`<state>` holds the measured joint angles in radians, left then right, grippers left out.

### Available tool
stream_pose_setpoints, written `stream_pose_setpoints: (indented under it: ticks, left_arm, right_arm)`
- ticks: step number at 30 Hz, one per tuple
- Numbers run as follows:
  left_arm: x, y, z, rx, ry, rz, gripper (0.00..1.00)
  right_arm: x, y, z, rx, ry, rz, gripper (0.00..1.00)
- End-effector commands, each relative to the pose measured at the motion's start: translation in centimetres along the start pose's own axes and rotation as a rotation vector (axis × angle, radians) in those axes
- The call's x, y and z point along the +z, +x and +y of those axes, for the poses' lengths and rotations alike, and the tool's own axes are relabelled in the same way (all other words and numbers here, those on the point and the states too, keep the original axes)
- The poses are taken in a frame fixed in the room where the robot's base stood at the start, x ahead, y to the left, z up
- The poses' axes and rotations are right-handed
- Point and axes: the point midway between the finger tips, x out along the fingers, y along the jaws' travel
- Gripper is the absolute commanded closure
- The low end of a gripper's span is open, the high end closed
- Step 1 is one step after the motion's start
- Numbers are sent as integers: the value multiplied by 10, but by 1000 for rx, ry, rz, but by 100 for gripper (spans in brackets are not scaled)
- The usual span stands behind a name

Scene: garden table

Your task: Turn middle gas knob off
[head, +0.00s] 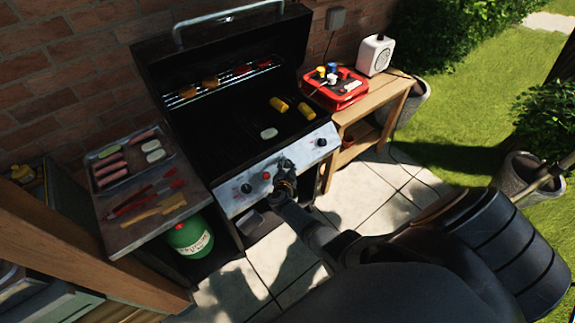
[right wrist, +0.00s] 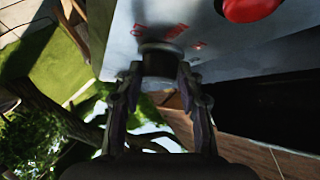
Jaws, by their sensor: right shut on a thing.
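The grill's silver front panel (head: 232,196) carries the control knobs. The left knob (head: 246,188) and the right knob (head: 321,142) are black and stand free. My right gripper (head: 287,172) is at the middle of the panel and covers the middle knob in the head view. In the right wrist view, the dark middle knob (right wrist: 160,58) sits between the two fingertips, and my right gripper (right wrist: 158,75) is shut on it. Red marks show on the panel around the knob. Which way the knob points cannot be told. My left gripper is not in view.
A red button (head: 267,175) is left of the gripper; it also shows large in the wrist view (right wrist: 248,8). The open grill (head: 215,130) holds food. A side shelf (head: 120,232) bears a tray and tongs. A green gas bottle (head: 190,236) stands below.

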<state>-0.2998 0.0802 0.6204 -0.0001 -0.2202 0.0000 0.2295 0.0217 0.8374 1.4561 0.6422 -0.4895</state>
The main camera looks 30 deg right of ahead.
Motion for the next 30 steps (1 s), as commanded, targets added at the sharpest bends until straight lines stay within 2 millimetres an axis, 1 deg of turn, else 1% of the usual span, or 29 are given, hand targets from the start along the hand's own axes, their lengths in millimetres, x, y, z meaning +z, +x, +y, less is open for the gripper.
stream_pose_setpoints:
  ticks: [8, 9, 13, 23, 26, 29, 30]
  left_arm:
    - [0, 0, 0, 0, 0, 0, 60]
    - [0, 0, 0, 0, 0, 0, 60]
    - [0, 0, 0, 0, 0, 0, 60]
    - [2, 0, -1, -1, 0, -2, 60]
    - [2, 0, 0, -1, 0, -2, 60]
    - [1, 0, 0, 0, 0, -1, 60]
    - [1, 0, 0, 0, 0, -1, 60]
  right_arm:
    - [0, 0, 0, 0, 2, 0, 95]
    - [0, 0, 0, 0, 1, -1, 58]
    - [0, 0, 0, 0, 1, 0, 41]
    - [1, -2, 0, 0, 1, -1, 41]
    - [2, -11, 1, -1, 0, -2, 41]
    - [2, -28, 2, -1, 1, -3, 41]
    - [2, -36, 2, 0, 3, -3, 41]
